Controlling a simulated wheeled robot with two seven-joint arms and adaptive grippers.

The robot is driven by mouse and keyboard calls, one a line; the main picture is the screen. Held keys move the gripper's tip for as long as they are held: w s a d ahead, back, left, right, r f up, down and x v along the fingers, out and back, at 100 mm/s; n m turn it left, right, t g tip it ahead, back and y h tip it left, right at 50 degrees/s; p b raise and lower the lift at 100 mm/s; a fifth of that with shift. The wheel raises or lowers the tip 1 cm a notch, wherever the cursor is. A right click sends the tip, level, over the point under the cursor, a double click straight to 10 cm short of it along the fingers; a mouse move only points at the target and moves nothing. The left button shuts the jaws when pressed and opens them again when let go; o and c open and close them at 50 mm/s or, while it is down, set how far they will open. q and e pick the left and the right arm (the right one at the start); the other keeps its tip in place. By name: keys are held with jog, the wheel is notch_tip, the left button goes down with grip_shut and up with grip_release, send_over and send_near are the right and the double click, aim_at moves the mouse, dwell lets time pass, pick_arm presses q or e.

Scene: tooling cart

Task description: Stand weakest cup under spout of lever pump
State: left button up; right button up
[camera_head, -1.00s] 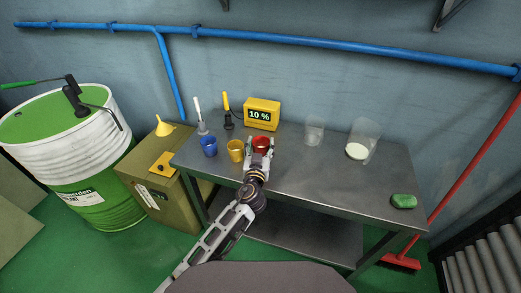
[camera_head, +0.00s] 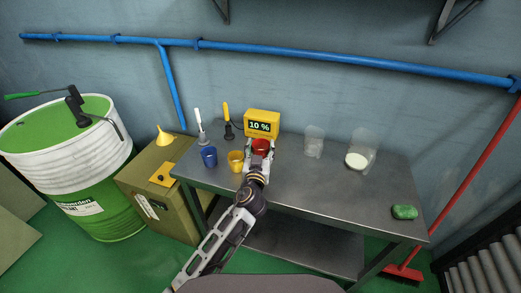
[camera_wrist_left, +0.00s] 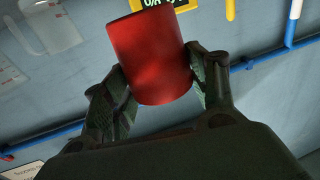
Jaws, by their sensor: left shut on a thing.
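The red cup (camera_head: 261,147) is in my left gripper (camera_head: 259,151), in front of the display. In the left wrist view the red cup (camera_wrist_left: 158,58) sits between both fingers (camera_wrist_left: 160,88), slightly tilted in that picture. The blue cup (camera_head: 209,157) and yellow cup (camera_head: 236,161) stand on the table to its left. The display (camera_head: 262,124) reads 10 %. The lever pump (camera_head: 75,104), with a green handle, is on a green and white drum (camera_head: 80,170) at far left. Its spout (camera_head: 117,127) bends down at the drum's right side. My right gripper is out of view.
An olive cabinet (camera_head: 150,190) with a yellow funnel (camera_head: 164,137) stands between drum and table. Two probe-like tools (camera_head: 201,128) stand behind the cups. Clear beakers (camera_head: 361,149) and a green object (camera_head: 404,212) are on the right. The table's (camera_head: 320,190) middle is clear.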

pick_arm(q)
jog(key=shift+d+r, duration=0.15)
dwell(0.7)
jog(key=shift+s+d+r+m+h, duration=0.15)
jog(key=shift+d+r+m+h, duration=0.3)
jog(key=shift+d+h, duration=0.2)
jog(key=r, duration=0.2)
jog(key=d+h, duration=0.1)
jog(key=shift+s+r+m, duration=0.25)
jog(key=shift+r+m, duration=0.1)
jog(key=shift+r, duration=0.05)
jog(key=a+r, duration=0.8)
jog(key=a, duration=0.1)
jog(key=s+a+f+n+y, duration=0.25)
jog(key=a+f, duration=0.25)
jog(key=a, duration=0.5)
jog(key=s+a+f+y, duration=0.1)
jog(key=s+a+f, duration=0.1)
jog(key=f, duration=0.4)
jog(key=s+a+f+y, duration=0.1)
jog(key=s+a+f, duration=0.2)
jog(key=f, duration=0.4)
jog(key=shift+s+a+f, duration=0.15)
jog(key=shift+s, duration=0.6)
jog(key=shift+n, duration=0.25)
